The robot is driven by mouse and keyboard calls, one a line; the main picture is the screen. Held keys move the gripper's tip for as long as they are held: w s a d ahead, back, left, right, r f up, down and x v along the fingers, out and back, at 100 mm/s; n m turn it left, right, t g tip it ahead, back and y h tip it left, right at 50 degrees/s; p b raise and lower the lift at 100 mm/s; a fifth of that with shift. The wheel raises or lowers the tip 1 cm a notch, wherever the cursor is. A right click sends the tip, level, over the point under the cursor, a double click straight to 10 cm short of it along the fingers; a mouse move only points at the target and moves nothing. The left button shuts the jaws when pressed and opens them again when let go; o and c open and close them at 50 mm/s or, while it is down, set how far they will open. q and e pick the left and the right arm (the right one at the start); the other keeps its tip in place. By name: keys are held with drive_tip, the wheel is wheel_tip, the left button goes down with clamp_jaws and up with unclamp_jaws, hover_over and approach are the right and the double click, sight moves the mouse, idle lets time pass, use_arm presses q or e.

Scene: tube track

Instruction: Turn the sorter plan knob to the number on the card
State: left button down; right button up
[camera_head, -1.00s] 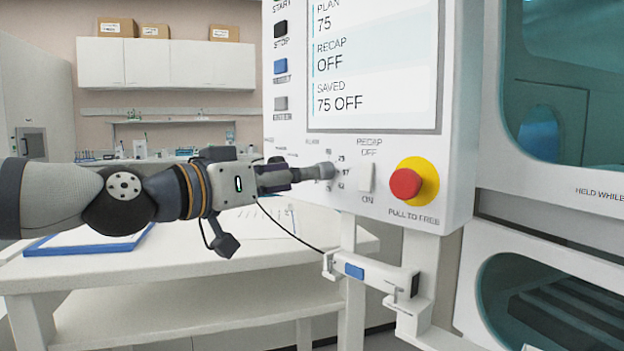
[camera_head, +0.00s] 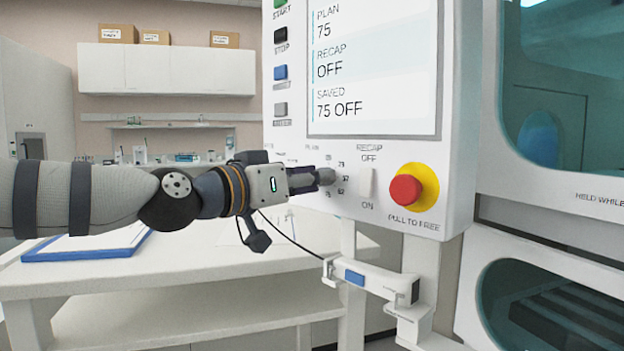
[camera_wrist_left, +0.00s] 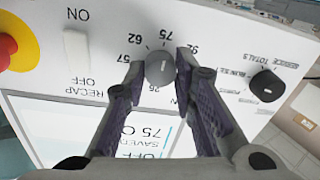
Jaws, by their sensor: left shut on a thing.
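The grey plan knob (camera_head: 329,176) sits on the white control panel, ringed by printed numbers. My left gripper (camera_head: 321,177) reaches it from the left and is shut on it. In the left wrist view, the knob (camera_wrist_left: 160,69) sits between the two dark fingers, with 57, 62, 75 and 92 readable around it; its light mark is small. The screen (camera_head: 375,70) reads PLAN 75, RECAP OFF, SAVED 75 OFF. I cannot make out a card with a number. My right gripper is not in view.
A white recap switch (camera_head: 367,182) and a red stop button (camera_head: 406,189) on yellow are right of the knob. Another dark knob (camera_wrist_left: 266,86) is in the wrist view. A blue clipboard (camera_head: 85,252) lies on the white bench. A bracket (camera_head: 372,277) juts below the panel.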

use_arm(q)
drive_tip(key=shift+n, duration=0.3)
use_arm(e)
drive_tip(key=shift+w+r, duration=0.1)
use_arm(q)
drive_tip(key=shift+n+g+p, duration=0.3)
drive_tip(key=shift+n+p, duration=0.5)
drive_tip(key=shift+n, duration=3.1)
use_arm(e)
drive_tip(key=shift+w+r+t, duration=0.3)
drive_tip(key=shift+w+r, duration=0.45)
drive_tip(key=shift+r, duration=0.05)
use_arm(q)
drive_tip(key=c, duration=1.3)
unclamp_jaws()
